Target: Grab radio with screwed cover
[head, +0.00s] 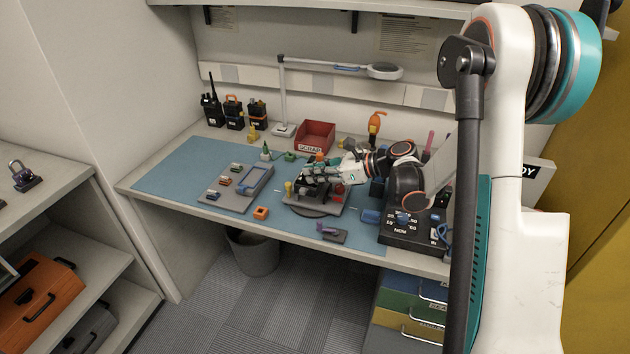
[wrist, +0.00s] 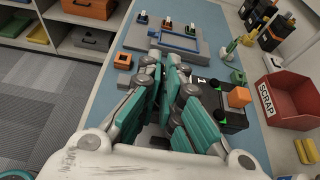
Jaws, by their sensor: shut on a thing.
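My gripper (head: 318,174) is low over the grey fixture (head: 334,207) on the workbench, with its fingers closed around a dark thing that appears to be a radio (head: 312,190). In the wrist view my gripper's fingers (wrist: 168,62) are close together and hide most of what lies between them. Black parts with green spots (wrist: 232,117) and an orange block (wrist: 238,97) show to the right of the fingers. The cover and its screws cannot be made out. A black radio with an antenna (head: 212,108) stands upright at the back left of the bench.
More black units with orange tops (head: 233,112) stand beside that radio. A red scrap bin (head: 316,136) and a lamp (head: 285,100) stand behind the fixture. A grey tray (head: 236,190) lies to its left, with an orange block (head: 261,213) nearby. The blue mat's left end (head: 165,180) is clear.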

